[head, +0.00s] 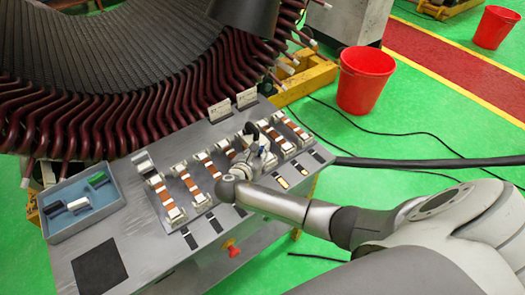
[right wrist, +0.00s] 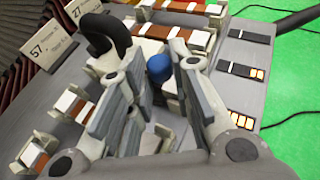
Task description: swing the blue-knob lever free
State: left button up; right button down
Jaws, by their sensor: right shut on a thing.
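The blue knob (right wrist: 158,68) of the lever shows in the right wrist view, between the two fingers of my right gripper (right wrist: 155,85). The fingers are closed in on it from both sides. The lever's shaft and pivot are mostly hidden by the fingers. In the head view my right gripper (head: 258,152) is over the right part of the grey bench, among the rows of orange-and-white units, and it hides the knob. A black curved handle (right wrist: 108,28) rises beside the left finger. My left gripper is not in view.
The grey bench (head: 160,259) carries several orange-and-white units (head: 162,190) and number cards (right wrist: 53,50). A blue-grey tray (head: 64,236) holds small parts at left. A red knob (head: 231,247) is on the front. The large copper winding (head: 150,115) stands behind.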

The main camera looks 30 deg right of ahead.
jog(key=shift+w+a+m+g+h, duration=0.15)
jog(key=shift+a+m+g+h, duration=0.2)
jog(key=shift+m+g+h, duration=0.45)
jog(key=c, duration=1.3)
grip_release()
jog(key=shift+a, duration=0.1)
jog(key=v, duration=1.1)
jog(key=shift+a+r, duration=0.25)
jog(key=shift+r, duration=0.1)
jog(key=shift+s+f, duration=0.1)
jog(key=shift+s, duration=0.15)
